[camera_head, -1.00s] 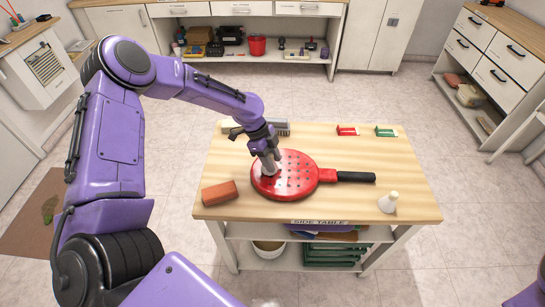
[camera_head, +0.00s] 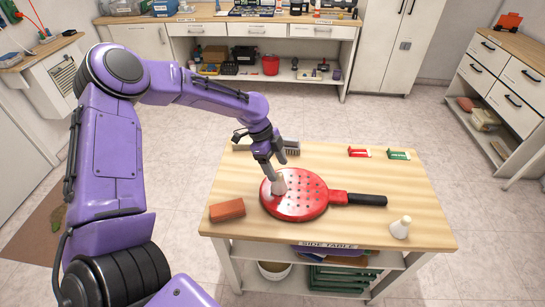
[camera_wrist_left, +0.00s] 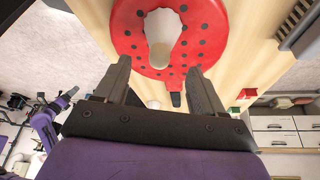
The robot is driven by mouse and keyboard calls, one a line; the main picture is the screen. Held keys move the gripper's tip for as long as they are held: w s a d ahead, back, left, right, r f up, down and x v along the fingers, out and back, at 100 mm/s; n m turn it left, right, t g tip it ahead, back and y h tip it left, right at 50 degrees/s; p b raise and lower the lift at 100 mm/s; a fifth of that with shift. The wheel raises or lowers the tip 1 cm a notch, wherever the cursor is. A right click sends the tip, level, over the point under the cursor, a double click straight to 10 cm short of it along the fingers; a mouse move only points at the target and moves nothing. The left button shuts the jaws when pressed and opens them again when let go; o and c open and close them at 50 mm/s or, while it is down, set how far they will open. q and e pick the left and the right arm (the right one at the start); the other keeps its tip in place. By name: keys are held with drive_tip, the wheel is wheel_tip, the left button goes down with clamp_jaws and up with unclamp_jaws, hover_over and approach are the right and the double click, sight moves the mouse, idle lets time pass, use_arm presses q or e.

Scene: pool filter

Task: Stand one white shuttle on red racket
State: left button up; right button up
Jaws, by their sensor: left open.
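A second white shuttle (camera_head: 400,228) stands on the table's right front corner. My right gripper does not show.
The wooden side table (camera_head: 350,228) also holds an orange-brown block (camera_head: 227,210) left of the racket, a grey brush-like item (camera_head: 291,148) behind it, and small red (camera_head: 358,153) and green (camera_head: 398,155) items at the back right. The racket's black handle (camera_head: 367,200) points right.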

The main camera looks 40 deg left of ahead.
use_arm(q)
drive_tip(key=v, duration=0.6)
drive_tip(key=shift+b, duration=0.3)
